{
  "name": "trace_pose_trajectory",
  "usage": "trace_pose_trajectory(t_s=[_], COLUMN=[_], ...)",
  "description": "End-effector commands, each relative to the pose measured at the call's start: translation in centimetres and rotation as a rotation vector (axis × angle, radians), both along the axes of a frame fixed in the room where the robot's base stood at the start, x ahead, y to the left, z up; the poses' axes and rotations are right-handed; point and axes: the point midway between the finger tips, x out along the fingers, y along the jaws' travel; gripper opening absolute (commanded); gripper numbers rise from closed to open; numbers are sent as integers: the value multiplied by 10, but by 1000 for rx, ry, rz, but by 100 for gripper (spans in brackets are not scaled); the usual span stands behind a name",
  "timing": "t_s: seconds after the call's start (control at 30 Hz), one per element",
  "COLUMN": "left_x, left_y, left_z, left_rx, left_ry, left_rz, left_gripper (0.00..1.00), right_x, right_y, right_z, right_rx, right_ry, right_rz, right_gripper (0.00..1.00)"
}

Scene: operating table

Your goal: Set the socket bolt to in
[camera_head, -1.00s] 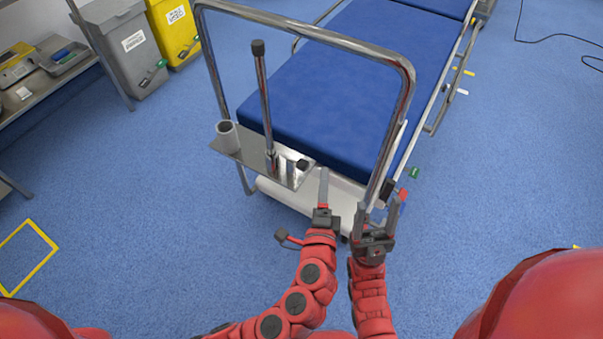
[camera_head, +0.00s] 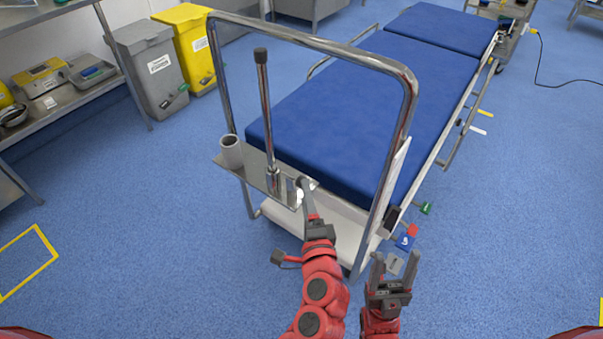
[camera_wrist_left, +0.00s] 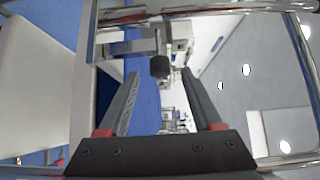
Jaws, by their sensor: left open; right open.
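A metal plate (camera_head: 240,172) is fixed at the near end of the operating table (camera_head: 365,95). It bears an upright steel post (camera_head: 265,110) seated in a metal socket (camera_head: 273,180), and a grey cup. My left gripper (camera_head: 304,182) is at the right end of the plate and hides the bolt's dark knob in the head view. In the left wrist view the dark knob (camera_wrist_left: 160,67) shows ahead, between the open fingers of my left gripper (camera_wrist_left: 160,78); contact cannot be told. My right gripper (camera_head: 396,256) is open and empty, right of the table frame.
A tall steel frame (camera_head: 411,110) rises around the plate, close to both arms. The grey cup (camera_head: 231,151) stands at the plate's left end.

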Motion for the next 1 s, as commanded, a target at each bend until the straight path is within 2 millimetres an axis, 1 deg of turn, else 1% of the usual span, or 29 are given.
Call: trace_pose_trajectory(t_s=[0.03,0.1,0.2,0.3,0.4,0.5,0.77,0.8,0.87,1.0], left_x=[13,28,47,62,72,76,77,77,77,77], left_y=[4,6,10,10,12,12,12,12,12,12], left_z=[0,0,-1,0,1,0,0,0,0,0], left_rx=[0,-4,-2,0,-2,-1,0,-1,-1,0], left_ry=[0,-1,1,-1,-1,0,0,0,0,0], left_rz=[7,7,6,2,1,0,-2,-2,-2,-2], left_gripper=[66,66,66,66,66,66,66,63,52,27], right_x=[0,0,0,0,0,0,0,0,0,0], right_y=[0,0,0,0,0,0,0,0,0,0], right_z=[-1,-2,-3,-3,-4,-4,-4,-4,-4,-4], right_rx=[0,0,0,0,0,0,0,0,0,0], right_ry=[0,0,0,0,0,0,0,0,0,0], right_rz=[0,0,0,0,0,0,0,0,0,0], right_gripper=[60,60,60,60,60,60,60,60,60,60])
